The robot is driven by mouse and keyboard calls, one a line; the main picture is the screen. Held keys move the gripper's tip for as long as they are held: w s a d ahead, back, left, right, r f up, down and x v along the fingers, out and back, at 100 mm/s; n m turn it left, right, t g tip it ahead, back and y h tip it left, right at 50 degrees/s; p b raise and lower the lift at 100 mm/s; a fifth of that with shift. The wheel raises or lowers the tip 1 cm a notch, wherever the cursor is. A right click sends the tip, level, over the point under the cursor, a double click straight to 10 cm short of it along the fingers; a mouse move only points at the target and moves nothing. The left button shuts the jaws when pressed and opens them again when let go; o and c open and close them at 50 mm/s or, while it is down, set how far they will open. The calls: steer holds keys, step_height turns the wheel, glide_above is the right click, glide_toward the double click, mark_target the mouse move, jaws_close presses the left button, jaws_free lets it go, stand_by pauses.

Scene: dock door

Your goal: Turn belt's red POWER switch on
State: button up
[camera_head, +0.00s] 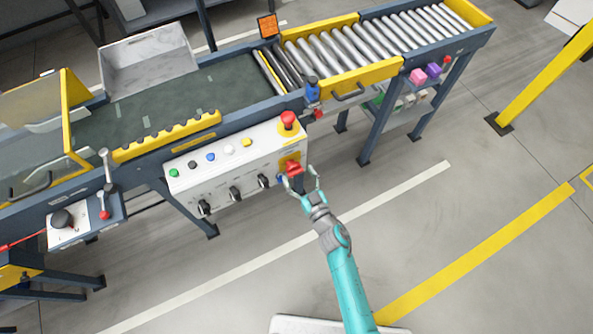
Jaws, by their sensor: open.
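The red POWER switch (294,168) sits on a yellow plate at the right end of the white control panel (225,177) on the belt's front side. My gripper (300,181) is open, with its fingers spread around or just in front of the red switch. Whether the fingers touch it I cannot tell. The switch's lower part is partly hidden by the gripper. A red mushroom button (289,120) on a yellow base stands above the switch on the panel's top.
The panel also carries small coloured buttons and several black knobs (235,194). The dark belt (150,105) runs behind it, with a grey bin (148,62) at its far side. A roller conveyor (370,40) extends right. The floor in front is clear.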

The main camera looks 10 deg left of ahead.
steer(key=shift+x, duration=1)
steer(key=c, duration=1.2)
steer(key=shift+o, duration=0.2)
